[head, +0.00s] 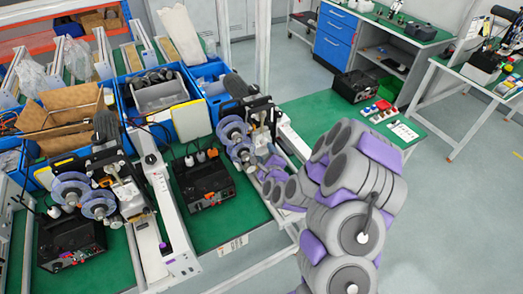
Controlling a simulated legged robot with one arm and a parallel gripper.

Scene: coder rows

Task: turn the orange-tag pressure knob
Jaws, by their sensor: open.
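I cannot make out an orange-tagged knob for certain at this size. A black control box (203,180) with small fittings on its front stands on the green bench top in the middle. A second black box (70,240) stands at the lower left. Between them and to the right are two coder machines, a left one (98,200) and a right one (235,135), with blue-grey reels. My grey and purple arm rises from the bottom right and bends left. My gripper (268,172) is open beside the right machine; its fingertips are small and partly lost against it.
A white conveyor rail (165,215) runs along the bench between the boxes. Blue bins (190,118) with cartons stand behind. Open grey floor (460,210) lies right of my arm.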

